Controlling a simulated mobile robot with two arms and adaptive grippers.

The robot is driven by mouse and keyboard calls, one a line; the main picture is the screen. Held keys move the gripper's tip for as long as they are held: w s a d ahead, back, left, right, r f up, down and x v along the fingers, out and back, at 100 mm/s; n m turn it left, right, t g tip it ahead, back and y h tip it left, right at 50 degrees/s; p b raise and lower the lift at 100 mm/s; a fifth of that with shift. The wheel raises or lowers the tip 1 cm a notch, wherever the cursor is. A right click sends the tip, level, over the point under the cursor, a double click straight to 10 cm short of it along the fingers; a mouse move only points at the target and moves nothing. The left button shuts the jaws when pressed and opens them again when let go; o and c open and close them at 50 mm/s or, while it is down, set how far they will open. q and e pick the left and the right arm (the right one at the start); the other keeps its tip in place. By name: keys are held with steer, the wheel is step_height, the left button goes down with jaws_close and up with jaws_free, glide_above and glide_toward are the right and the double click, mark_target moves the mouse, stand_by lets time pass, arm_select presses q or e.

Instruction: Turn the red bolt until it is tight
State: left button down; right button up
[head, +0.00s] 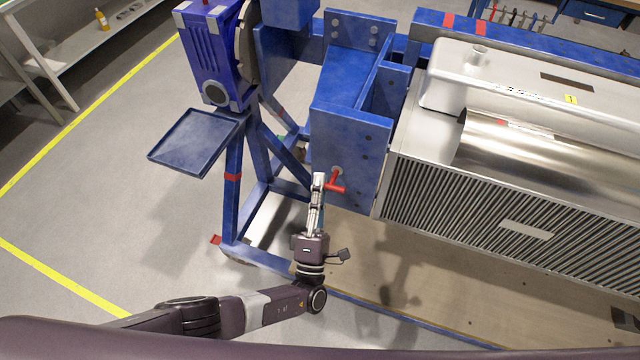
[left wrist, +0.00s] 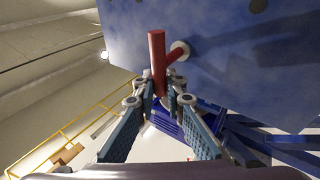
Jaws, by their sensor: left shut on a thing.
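The red bolt (head: 336,181) has a T-shaped handle and sticks out of the front face of the blue jig block (head: 346,138). In the left wrist view the red bolt (left wrist: 157,62) shows its bar upright, with its stem going back to a pale round collar (left wrist: 180,50) on the blue plate. My left gripper (head: 318,180) is at the left end of the handle. In the left wrist view the fingers of my left gripper (left wrist: 160,92) close around the lower end of the bar. The fingers hide that end. My right gripper is not in view.
A large silver machine with a ribbed side (head: 480,205) is mounted to the right of the block. A blue tray (head: 196,143) and the blue stand legs (head: 233,190) are on the left. Open grey floor (head: 110,220) lies at the left, with yellow lines.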

arm_select(q)
steer(key=c, duration=2)
jaws_free()
steer(key=v, duration=0.7)
steer(key=shift+s+f, duration=0.1)
steer(key=shift+s, duration=0.05)
